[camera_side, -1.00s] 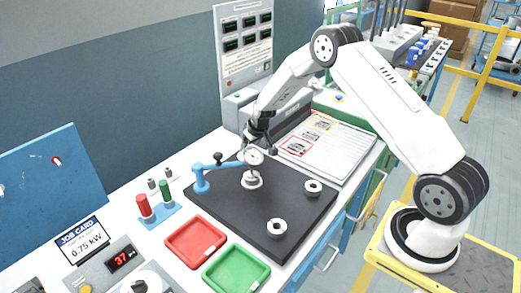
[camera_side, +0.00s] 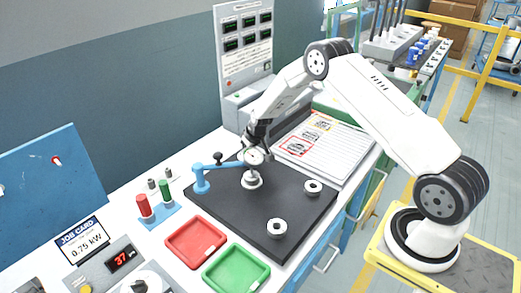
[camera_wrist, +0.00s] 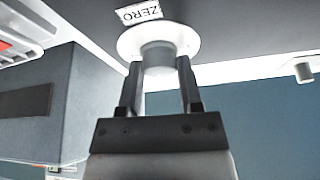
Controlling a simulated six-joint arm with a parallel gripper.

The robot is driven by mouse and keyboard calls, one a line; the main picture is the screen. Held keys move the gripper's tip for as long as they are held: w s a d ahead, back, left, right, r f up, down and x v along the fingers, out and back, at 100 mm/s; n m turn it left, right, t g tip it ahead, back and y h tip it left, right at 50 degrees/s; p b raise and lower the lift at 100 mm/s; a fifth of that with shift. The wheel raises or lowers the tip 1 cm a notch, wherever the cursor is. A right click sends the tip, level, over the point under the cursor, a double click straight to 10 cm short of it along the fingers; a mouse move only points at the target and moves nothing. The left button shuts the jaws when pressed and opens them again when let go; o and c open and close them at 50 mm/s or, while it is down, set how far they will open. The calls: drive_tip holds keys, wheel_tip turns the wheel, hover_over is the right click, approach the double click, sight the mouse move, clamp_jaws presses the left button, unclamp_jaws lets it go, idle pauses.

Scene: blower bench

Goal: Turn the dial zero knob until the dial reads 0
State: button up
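The dial (camera_side: 254,157) is a small round white-faced gauge on a blue arm (camera_side: 222,165); its reading is too small to make out. My gripper (camera_side: 254,140) is just behind and above it in the side view, and its fingers are hard to see there. In the wrist view the zero knob (camera_wrist: 158,55) is a short grey cylinder on a white disc, with an upside-down ZERO label (camera_wrist: 139,13) beside it. My gripper's two fingers (camera_wrist: 160,66) stand on either side of the knob, with their tips by its sides. Whether they touch it I cannot tell.
A white ring (camera_side: 252,181) sits below the dial on the black mat (camera_side: 226,203); two other rings (camera_side: 277,227) (camera_side: 313,188) lie on the mat. A red tray (camera_side: 196,242) and a green tray (camera_side: 236,270) stand in front. A blue stand holds red and green cylinders (camera_side: 145,206).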

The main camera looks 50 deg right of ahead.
clamp_jaws()
drive_tip(key=shift+a, duration=0.1)
drive_tip(key=shift+m+g+h, duration=0.3)
drive_tip(key=shift+m+h, duration=0.2)
drive_tip(key=shift+m, duration=1)
drive_tip(key=o, duration=0.9)
unclamp_jaws()
drive_tip(key=shift+n+y, duration=0.5)
drive_tip(key=shift+n, duration=1)
